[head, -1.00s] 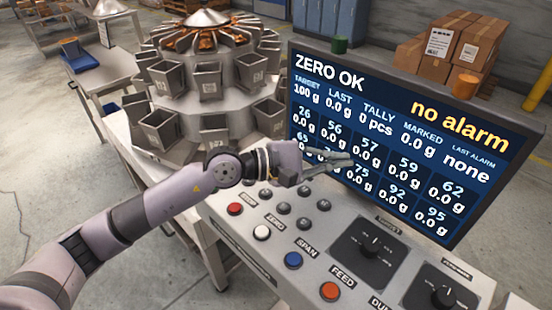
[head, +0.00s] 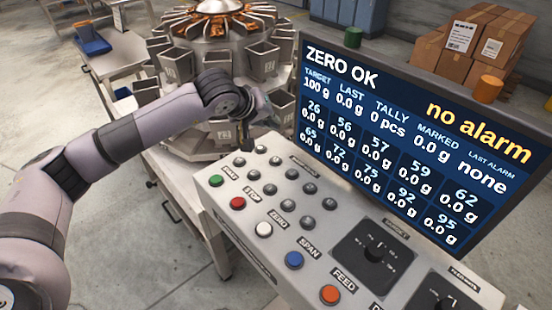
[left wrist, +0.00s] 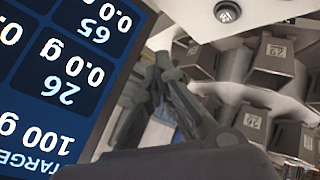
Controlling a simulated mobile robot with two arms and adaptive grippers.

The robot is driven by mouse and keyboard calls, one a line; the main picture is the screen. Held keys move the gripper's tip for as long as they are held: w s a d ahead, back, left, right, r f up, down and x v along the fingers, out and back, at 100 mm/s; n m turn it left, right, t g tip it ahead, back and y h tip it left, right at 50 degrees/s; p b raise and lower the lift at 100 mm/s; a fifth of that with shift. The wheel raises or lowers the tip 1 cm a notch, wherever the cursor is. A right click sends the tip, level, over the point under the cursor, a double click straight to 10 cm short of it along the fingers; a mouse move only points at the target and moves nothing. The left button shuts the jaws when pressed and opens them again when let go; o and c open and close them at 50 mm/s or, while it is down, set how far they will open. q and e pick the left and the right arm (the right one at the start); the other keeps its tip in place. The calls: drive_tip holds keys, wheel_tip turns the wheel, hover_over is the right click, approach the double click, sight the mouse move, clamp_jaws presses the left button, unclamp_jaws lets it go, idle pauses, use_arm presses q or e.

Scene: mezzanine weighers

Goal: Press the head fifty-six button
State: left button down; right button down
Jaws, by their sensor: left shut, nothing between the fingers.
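My left gripper (head: 245,145) is shut and empty, pointing down at the far left end of the rows, where my arm hides part of the panel. I cannot tell whether it touches a button. The left wrist view shows its fingers (left wrist: 172,95) together, and one grey button (left wrist: 228,12) at the top. My right gripper is not in view.
The screen (head: 400,140) stands behind the panel and reads ZERO OK and no alarm. Coloured buttons, such as red (head: 237,203) and blue (head: 294,260), line the near side. The dial (head: 375,250) sits to the right. The weigher with its hoppers (head: 262,60) stands behind my arm.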

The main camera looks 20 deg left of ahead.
use_arm(q)
drive_tip(key=shift+f, duration=0.15)
drive_tip(key=b, duration=0.4)
hover_over(273, 159)
wheel_tip(273, 159, down, 8)
drive_tip(key=shift+a+f, duration=0.1)
drive_tip(key=shift+w+f+b, duration=0.1)
drive_tip(key=shift+f+b, duration=0.1)
drive_tip(key=shift+b, duration=0.15)
idle(1.0)
drive_tip(key=shift+f+b, duration=0.4)
drive_tip(key=shift+b, duration=0.3)
drive_tip(key=shift+f+b, duration=0.45)
drive_tip(key=shift+b, duration=0.15)
idle(0.5)
idle(0.3)
drive_tip(key=shift+r, duration=0.85)
